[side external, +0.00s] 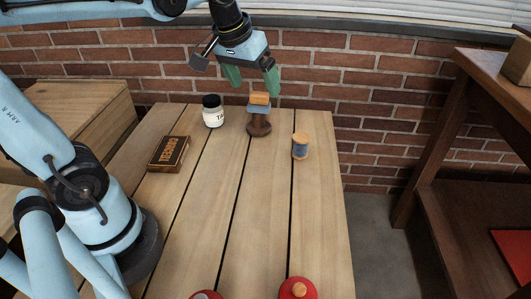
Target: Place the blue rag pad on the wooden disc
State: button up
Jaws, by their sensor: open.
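A blue pad (259,109) rests on top of a dark brown wooden stand (258,128) with a round disc-like base, near the back of the table. An orange-tan block (260,98) sits on top of the pad. My gripper (251,77) has green fingers spread apart, empty, above this stack; contact cannot be seen. A small spool-like piece with a round wooden top (300,137) and a blue middle stands to the right of the stand. I cannot tell for sure which round piece is the wooden disc.
A white jar with a black lid (212,112) stands left of the stand. A dark brown box (169,154) lies further left. Red round pieces (298,289) are at the front edge. The middle of the plank table (240,215) is clear. A brick wall is behind.

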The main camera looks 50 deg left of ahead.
jog(key=s+d+f+m+t, duration=0.3)
jog(key=s+d+f, duration=0.1)
jog(key=s, duration=0.3)
jog(key=shift+d+f+m+h, duration=0.25)
jog(key=shift+f+m+h, duration=0.05)
jog(key=shift+f, duration=0.6)
